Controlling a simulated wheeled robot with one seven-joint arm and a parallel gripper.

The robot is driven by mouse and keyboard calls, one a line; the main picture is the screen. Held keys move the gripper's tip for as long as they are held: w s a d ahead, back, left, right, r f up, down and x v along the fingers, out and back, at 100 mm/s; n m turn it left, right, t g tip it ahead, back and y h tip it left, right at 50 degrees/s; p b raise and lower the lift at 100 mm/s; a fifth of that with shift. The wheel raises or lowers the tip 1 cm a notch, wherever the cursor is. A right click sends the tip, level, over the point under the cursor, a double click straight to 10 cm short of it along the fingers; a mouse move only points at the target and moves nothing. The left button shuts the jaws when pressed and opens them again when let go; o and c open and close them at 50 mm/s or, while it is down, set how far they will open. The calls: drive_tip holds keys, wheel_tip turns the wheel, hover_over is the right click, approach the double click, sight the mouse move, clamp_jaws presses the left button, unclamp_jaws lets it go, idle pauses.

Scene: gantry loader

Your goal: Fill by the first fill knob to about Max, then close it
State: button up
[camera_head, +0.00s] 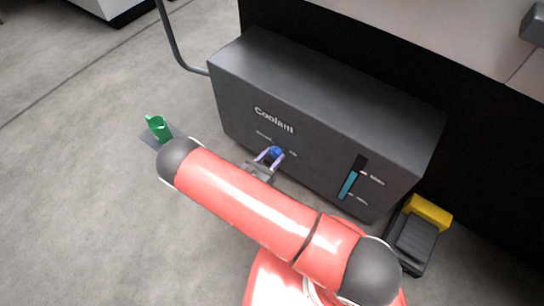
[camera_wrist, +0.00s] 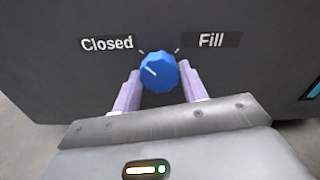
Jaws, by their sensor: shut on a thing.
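The blue fill knob (camera_wrist: 158,72) is on the front of the dark Coolant tank (camera_head: 330,110). In the wrist view its white pointer line is turned to the left, toward the "Closed" label (camera_wrist: 106,44) and away from "Fill" (camera_wrist: 211,40). My gripper (camera_head: 268,156) is shut on the knob, with one pale finger on each side, also in the wrist view (camera_wrist: 160,85). The level gauge (camera_head: 348,186) at the tank's right shows teal liquid with its top about level with the upper, Max mark (camera_head: 364,173).
A yellow and black pedal (camera_head: 420,232) lies on the floor to the right of the tank. A grey hose (camera_head: 172,42) runs to the tank's left end.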

drive_tip(key=shift+m, duration=0.3)
drive_tip(key=shift+m+b, duration=0.65)
drive_tip(key=shift+m, duration=1.85)
drive_tip(key=o, duration=1)
drive_tip(key=shift+v, duration=3.9)
